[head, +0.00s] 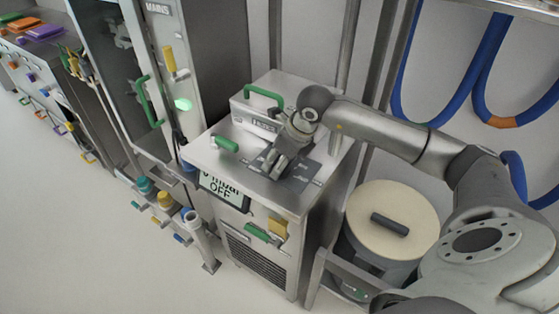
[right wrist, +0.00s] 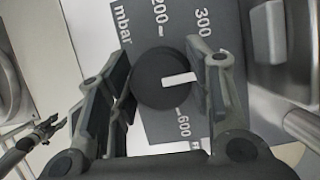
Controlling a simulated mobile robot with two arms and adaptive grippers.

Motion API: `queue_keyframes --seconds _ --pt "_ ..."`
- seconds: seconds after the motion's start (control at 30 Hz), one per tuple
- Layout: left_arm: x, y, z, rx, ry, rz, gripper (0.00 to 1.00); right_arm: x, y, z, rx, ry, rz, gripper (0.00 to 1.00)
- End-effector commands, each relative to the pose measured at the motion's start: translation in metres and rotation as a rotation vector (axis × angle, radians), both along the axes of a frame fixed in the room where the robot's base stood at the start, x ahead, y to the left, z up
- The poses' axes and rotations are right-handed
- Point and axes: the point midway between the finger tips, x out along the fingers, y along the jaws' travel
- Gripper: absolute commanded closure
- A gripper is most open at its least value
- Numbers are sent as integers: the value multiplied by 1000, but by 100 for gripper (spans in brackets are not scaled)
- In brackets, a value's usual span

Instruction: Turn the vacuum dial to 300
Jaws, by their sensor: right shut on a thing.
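The vacuum dial (right wrist: 158,80) is a dark round knob with a white pointer mark. In the right wrist view its pointer faces right, between the printed 300 and 600. My right gripper (right wrist: 162,85) is shut on the dial, one finger on each side. In the head view my right gripper (head: 277,168) is over the top panel of the steel pump unit (head: 312,203) and hides the dial. The unit's display (head: 222,190) reads mbar and OFF. A small dark gripper, seemingly my left (right wrist: 45,130), shows at the left of the wrist view; its jaws are unclear.
Green handles (head: 227,144) and a raised box (head: 262,118) stand on the unit's top near my right gripper. A lidded drum (head: 392,222) is right of the unit. A tall MAINS cabinet (head: 165,60) stands behind left. The floor at front left is clear.

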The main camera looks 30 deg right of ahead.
Motion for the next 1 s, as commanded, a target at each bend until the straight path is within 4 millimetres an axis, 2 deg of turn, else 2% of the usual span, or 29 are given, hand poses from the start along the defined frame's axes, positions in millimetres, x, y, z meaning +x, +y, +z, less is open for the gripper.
queue_keyframes --seconds 0.27,0.6,1.0 --pt "1 0 -13 0 -2 0 57 1 -1 -2 0 -1 120 77" --pt "3 0 -29 0 -5 0 57 1 0 -1 2 -2 390 77" --pt "4 0 -38 0 -6 0 57 1 0 0 0 -2 625 77"
